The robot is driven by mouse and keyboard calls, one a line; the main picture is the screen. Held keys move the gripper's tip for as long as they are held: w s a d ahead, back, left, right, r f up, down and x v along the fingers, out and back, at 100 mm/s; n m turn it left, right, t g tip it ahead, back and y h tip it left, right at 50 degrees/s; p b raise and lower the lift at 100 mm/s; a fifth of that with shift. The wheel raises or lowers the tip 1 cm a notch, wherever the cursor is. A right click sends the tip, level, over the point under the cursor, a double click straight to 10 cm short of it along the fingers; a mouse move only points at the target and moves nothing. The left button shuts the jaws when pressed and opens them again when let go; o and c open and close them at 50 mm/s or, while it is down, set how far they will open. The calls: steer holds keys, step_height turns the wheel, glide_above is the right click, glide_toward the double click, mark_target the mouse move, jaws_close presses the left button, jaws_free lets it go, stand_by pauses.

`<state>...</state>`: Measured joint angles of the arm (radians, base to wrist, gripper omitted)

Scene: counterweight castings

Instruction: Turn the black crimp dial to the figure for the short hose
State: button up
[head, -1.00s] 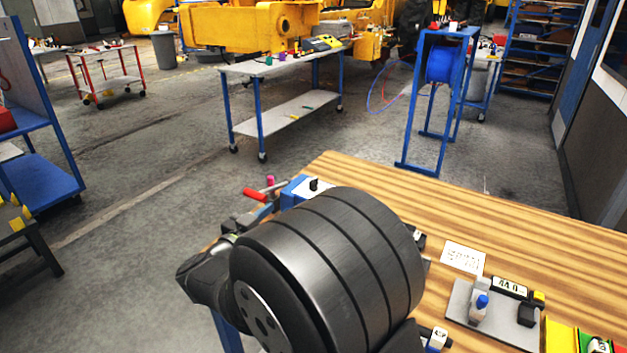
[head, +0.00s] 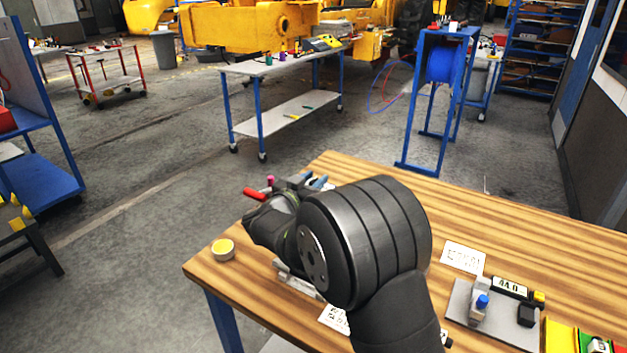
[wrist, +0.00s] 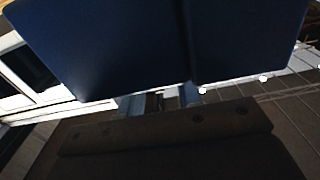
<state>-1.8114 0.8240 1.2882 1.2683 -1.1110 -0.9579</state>
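The black crimp dial and most of its blue box are hidden behind my arm in the head view. Small blue-grey parts (head: 320,183) show just past the arm, and I cannot tell if they are the box or my gripper. My gripper is largely covered by my own wrist there. In the wrist view, two large dark blue slabs with a narrow seam between them (wrist: 187,62) fill the top; they may be its jaws, but this is unclear. No dial or figure is readable. A printed card (head: 463,257) lies on the bench, its text too small to read.
A red handle (head: 254,193) sticks out at the bench's far left edge. A yellow-topped tin (head: 222,249) stands at the left corner. A second card (head: 334,318) lies partly under my arm. A grey board (head: 463,300) and a display reading about 44.0 (head: 510,288) are right.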

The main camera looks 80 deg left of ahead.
steer(key=shift+a, duration=0.1)
jaws_close()
steer(key=shift+a+m+t+h, duration=0.1)
steer(key=shift+m+t+h, duration=1)
steer(key=shift+h, duration=0.3)
steer(key=shift+m+t+h, duration=0.8)
steer(key=shift+m+h, duration=0.4)
steer(key=shift+h, duration=0.4)
jaws_free()
steer(key=shift+y, duration=0.3)
